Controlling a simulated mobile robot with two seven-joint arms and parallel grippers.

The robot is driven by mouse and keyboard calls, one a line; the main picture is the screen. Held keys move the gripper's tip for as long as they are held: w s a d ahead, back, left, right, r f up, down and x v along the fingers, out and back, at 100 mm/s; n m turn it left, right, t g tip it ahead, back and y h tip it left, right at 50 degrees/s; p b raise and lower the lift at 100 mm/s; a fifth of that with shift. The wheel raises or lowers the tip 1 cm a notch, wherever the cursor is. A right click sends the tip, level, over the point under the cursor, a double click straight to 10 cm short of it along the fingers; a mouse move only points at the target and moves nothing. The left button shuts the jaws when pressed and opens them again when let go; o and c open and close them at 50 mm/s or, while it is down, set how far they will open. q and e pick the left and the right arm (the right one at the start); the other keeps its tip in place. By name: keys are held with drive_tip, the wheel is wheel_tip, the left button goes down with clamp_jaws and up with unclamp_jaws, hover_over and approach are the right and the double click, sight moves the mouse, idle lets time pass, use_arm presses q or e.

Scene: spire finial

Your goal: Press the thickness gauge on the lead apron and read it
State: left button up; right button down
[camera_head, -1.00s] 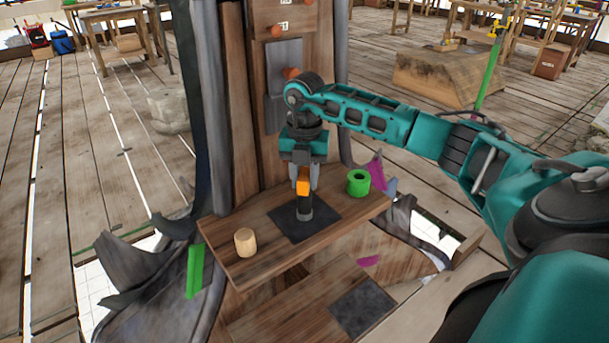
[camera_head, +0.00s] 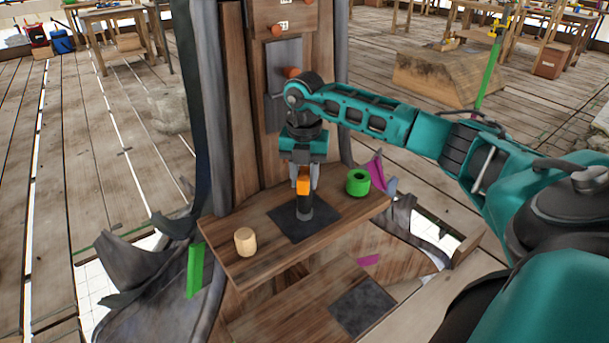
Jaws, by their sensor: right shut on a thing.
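The thickness gauge (camera_head: 304,207) has an orange upper part and a dark grey cylindrical lower end. It stands upright with its lower end at a dark grey square patch (camera_head: 284,224), likely the lead apron, on the wooden shelf. Whether it presses on the patch or just touches it, I cannot tell. My right gripper (camera_head: 304,185) points straight down and is shut on the gauge's orange part. Any reading on the gauge is hidden or too small to see. My left gripper is not in view.
On the wooden shelf (camera_head: 232,272), a tan wooden mallet head or plug (camera_head: 245,241) stands left of the patch and a green ring-shaped roll (camera_head: 358,182) stands right. Another dark square (camera_head: 362,306) lies on a lower board. The wooden spire (camera_head: 243,110) rises behind.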

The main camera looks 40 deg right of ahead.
wheel_tip(320, 180, up, 5)
drive_tip(key=p, duration=0.4)
idle(1.3)
drive_tip(key=shift+f, duration=0.1)
drive_tip(key=shift+f+b, duration=1.2)
drive_tip(key=shift+f, duration=1.05)
drive_tip(key=c, duration=0.7)
unclamp_jaws()
